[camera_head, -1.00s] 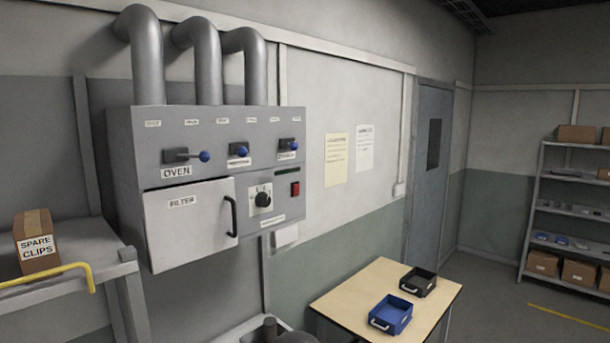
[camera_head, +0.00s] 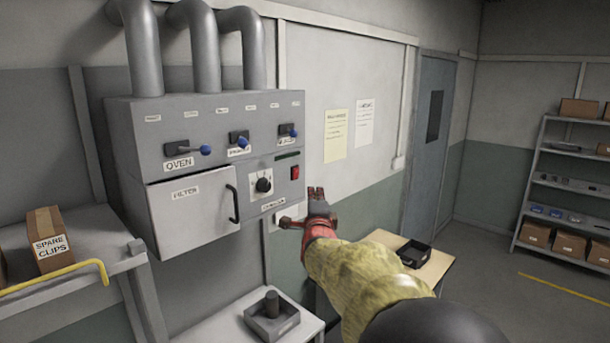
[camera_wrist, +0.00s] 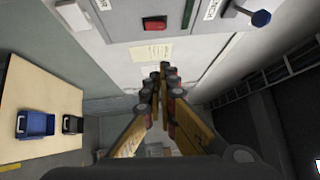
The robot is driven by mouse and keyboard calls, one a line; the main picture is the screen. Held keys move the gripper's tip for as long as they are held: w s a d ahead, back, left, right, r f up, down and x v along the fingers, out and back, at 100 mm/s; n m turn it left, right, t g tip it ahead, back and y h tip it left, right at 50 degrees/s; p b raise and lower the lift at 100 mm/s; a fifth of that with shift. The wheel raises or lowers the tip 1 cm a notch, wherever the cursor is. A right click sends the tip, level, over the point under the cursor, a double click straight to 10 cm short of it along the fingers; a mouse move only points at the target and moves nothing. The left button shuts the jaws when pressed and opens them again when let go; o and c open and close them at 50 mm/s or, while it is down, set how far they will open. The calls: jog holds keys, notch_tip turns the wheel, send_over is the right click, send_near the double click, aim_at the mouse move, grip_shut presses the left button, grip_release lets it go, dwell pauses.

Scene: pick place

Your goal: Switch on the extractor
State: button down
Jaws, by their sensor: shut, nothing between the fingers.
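A grey control box (camera_head: 215,120) is on the wall. It has three blue-knobbed levers; the left one (camera_head: 205,150) is labelled OVEN, while the labels at the middle lever (camera_head: 242,142) and right lever (camera_head: 292,132) are too small to read surely. A black rotary dial (camera_head: 263,185) and a red rocker switch (camera_head: 295,172) sit below the right lever. My gripper (camera_head: 316,192) is shut and empty, just right of and below the switch in the head view. In the wrist view the red switch (camera_wrist: 154,23) shows ahead, above the fingertips (camera_wrist: 163,72), apart from them.
A filter door (camera_head: 190,215) with a black handle is closed on the box. A shelf (camera_head: 120,262) with a SPARE CLIPS carton (camera_head: 48,243) is at left. A wooden table (camera_wrist: 40,105) holds a blue tray (camera_wrist: 36,124) and a black tray (camera_head: 413,254). Shelving stands far right.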

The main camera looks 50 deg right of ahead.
aim_at(296, 173)
jog(key=shift+r+m, duration=0.15)
jog(key=shift+m, duration=0.15)
jog(key=w+a+p+x, duration=0.2)
jog(key=p+x, duration=0.2)
jog(key=x, duration=0.9)
jog(key=shift+r, duration=0.15)
jog(key=shift+r, duration=0.15)
